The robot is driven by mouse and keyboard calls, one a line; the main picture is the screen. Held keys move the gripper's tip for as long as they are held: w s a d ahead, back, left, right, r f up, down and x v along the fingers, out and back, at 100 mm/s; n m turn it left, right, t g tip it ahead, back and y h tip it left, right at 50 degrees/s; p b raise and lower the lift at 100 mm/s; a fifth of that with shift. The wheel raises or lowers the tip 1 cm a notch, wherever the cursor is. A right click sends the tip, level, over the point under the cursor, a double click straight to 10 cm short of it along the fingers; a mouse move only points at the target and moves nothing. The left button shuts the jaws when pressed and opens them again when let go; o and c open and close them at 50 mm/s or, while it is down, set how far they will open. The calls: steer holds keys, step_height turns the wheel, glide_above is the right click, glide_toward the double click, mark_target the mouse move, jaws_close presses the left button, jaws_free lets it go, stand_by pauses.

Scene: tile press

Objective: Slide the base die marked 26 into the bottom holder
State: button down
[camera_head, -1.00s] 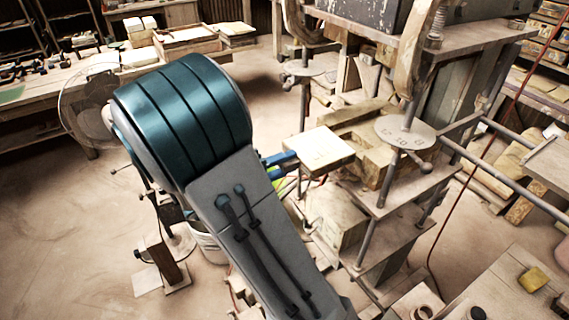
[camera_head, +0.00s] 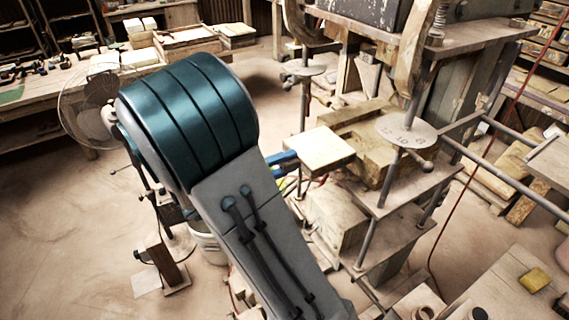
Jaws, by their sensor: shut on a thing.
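A flat, pale square die (camera_head: 318,148) is held level at the left side of the press. I cannot read any number on its top now. My gripper (camera_head: 283,160) shows as blue fingers at the die's left edge, shut on it; my arm hides most of the gripper. The bottom holder (camera_head: 372,160) is the worn wooden block assembly just right of the die. The die's right edge is at or slightly over the holder's left side; I cannot tell whether they touch.
A round numbered disc (camera_head: 407,131) on a rod stands right of the holder. Upright press rods (camera_head: 303,108) stand behind and beside it. A wooden block (camera_head: 335,215) sits on the shelf below. A workbench with a yellow sponge (camera_head: 534,279) is at the lower right.

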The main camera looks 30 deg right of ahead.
mark_target(303, 156)
steer(key=shift+d, duration=0.1)
stand_by(0.3)
steer(key=shift+d, duration=0.65)
steer(key=shift+d+b, duration=0.1)
steer(key=shift+b, duration=0.5)
stand_by(0.6)
steer(key=shift+d, duration=0.65)
steer(key=shift+w+d+b, duration=0.1)
steer(key=shift+d+b, duration=0.1)
steer(key=shift+b, duration=0.1)
steer(key=shift+d, duration=0.2)
steer(key=shift+b, duration=0.45)
stand_by(0.5)
steer(key=shift+d, duration=0.2)
steer(key=shift+d, duration=0.4)
